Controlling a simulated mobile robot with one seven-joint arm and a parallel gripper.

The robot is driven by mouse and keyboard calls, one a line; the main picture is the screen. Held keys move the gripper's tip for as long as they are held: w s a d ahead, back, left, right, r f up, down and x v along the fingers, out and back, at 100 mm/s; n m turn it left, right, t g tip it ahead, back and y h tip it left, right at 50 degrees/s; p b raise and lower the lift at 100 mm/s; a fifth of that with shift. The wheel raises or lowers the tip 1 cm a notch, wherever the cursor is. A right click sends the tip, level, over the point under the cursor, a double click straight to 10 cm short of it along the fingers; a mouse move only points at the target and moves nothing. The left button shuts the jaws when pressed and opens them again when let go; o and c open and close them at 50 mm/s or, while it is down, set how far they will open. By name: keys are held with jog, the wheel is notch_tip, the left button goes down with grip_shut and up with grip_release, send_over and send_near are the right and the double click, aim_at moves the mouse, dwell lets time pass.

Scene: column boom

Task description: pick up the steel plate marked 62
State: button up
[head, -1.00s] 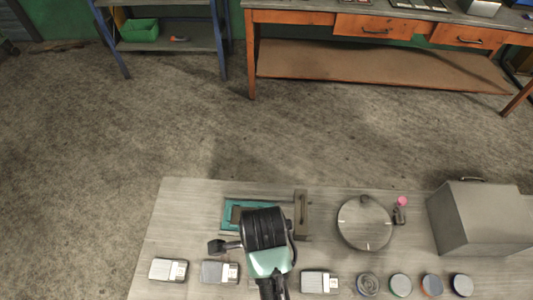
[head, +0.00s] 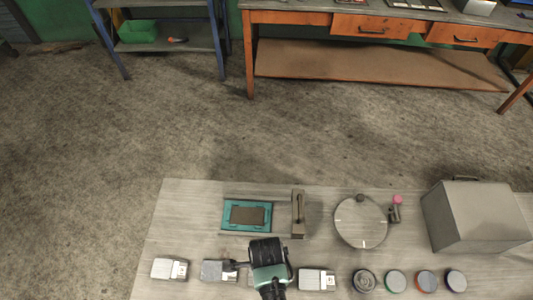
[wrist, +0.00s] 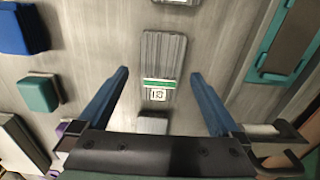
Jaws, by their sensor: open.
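Several grey steel plates lie in a row along the front of the table in the head view: one at far left (head: 169,269), one partly behind my gripper (head: 217,271), and one to its right (head: 317,280). In the wrist view my open gripper (wrist: 160,90) has its two blue fingers on either side of a ribbed grey plate (wrist: 161,60), apart from it. This plate has a green band and a white label whose digits are too small to read surely. Another plate's end shows at the top edge (wrist: 178,1). I cannot tell which plate is 62.
A teal tray with a brown pad (head: 249,216) lies behind the row, beside an upright grey bracket (head: 298,214). A round disc (head: 361,222), several small round pucks (head: 395,281) and a grey box (head: 475,217) stand to the right. Blue (wrist: 20,30) and teal (wrist: 38,92) blocks show in the wrist view.

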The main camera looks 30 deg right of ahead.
jog(key=shift+f, duration=0.8)
grip_shut()
jog(key=shift+w, duration=0.1)
